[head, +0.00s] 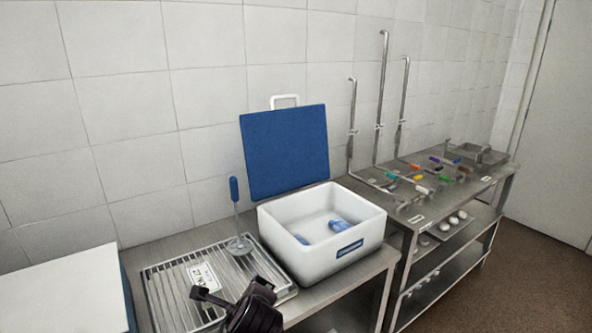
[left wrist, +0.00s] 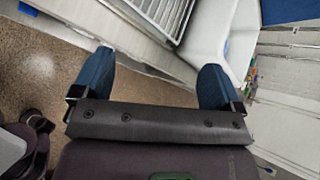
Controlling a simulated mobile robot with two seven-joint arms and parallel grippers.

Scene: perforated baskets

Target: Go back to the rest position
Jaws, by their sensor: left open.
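My left gripper (head: 232,296) shows as a dark shape at the bottom of the head view, in front of the metal rack (head: 168,290). In the left wrist view my left gripper (left wrist: 155,78) has its two blue fingers wide apart with nothing between them. Floor and the table's front lie behind the fingers. The white box (head: 285,236) stands open to the right of the gripper, with blue items (head: 340,225) inside. It also shows at the top of the left wrist view (left wrist: 208,45). My right gripper is not in view.
A blue lid (head: 285,150) stands upright behind the box. A blue-handled tool (head: 236,205) stands by the rack. A white-topped box (head: 70,292) is at the left. A metal shelf table (head: 440,215) with small coloured items stands right. Brown floor (head: 530,270) is clear.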

